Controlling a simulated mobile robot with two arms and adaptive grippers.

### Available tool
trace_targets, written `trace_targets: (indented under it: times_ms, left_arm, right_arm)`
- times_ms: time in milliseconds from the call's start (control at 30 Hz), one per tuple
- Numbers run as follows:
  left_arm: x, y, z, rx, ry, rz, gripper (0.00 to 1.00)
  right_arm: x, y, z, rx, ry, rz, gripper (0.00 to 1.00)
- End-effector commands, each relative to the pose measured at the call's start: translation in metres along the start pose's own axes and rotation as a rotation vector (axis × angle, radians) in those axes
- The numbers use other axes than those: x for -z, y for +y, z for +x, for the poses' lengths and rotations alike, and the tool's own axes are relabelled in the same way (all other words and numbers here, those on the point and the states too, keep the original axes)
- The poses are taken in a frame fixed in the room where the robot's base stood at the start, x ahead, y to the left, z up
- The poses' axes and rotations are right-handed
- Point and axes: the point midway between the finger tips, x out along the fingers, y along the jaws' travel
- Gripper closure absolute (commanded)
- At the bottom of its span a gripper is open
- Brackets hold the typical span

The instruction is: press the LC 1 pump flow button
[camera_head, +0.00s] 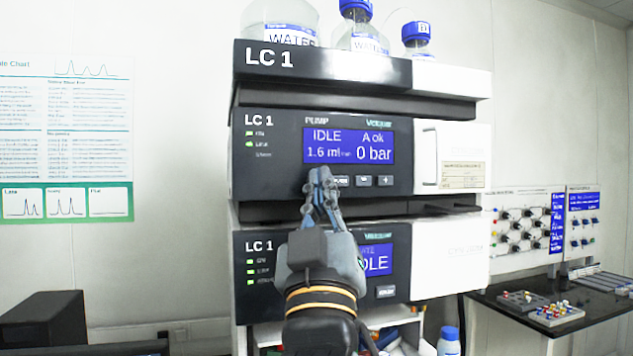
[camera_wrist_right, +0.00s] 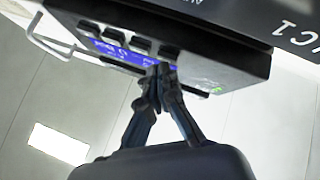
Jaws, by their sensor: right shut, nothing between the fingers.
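The LC 1 pump module (camera_head: 270,170) is the upper dark unit, with a blue screen (camera_head: 348,146) reading IDLE, 1.6 ml/min and 0 bar. A row of small buttons runs under the screen; one of them (camera_head: 363,181) shows right of my fingers. My right gripper (camera_head: 320,172) is shut and empty, its fingertips at the screen's lower left edge, covering the row's left end. In the right wrist view the closed fingertips (camera_wrist_right: 163,69) are beside the end button (camera_wrist_right: 170,51). I cannot tell whether they touch. The flow button's label is not readable. My left gripper is not in view.
A second LC 1 module (camera_head: 255,300) sits below, partly behind my right arm. Water bottles (camera_head: 280,25) stand on top of the stack. A white door with a handle (camera_head: 430,155) is right of the pump panel. A dark bench (camera_head: 590,318) holds vial trays at right.

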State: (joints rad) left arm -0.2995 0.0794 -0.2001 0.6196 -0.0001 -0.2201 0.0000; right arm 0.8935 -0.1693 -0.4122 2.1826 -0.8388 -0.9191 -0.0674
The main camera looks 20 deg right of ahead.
Motion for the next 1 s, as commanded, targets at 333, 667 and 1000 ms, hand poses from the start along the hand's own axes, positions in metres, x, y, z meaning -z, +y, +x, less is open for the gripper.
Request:
trace_targets:
  times_ms: [333, 667, 1000]
  left_arm:
    - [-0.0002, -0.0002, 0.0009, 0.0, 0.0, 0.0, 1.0]
    - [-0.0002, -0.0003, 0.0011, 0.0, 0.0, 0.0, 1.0]
    - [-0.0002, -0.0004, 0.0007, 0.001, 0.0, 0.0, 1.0]
  right_arm:
    - [-0.002, -0.0023, 0.003, 0.0, 0.001, 0.0, 1.0]
    - [-0.0029, -0.0031, 0.0043, 0.0, 0.001, 0.0, 1.0]
    - [0.0009, 0.001, -0.0014, 0.0, 0.0, 0.002, 1.0]
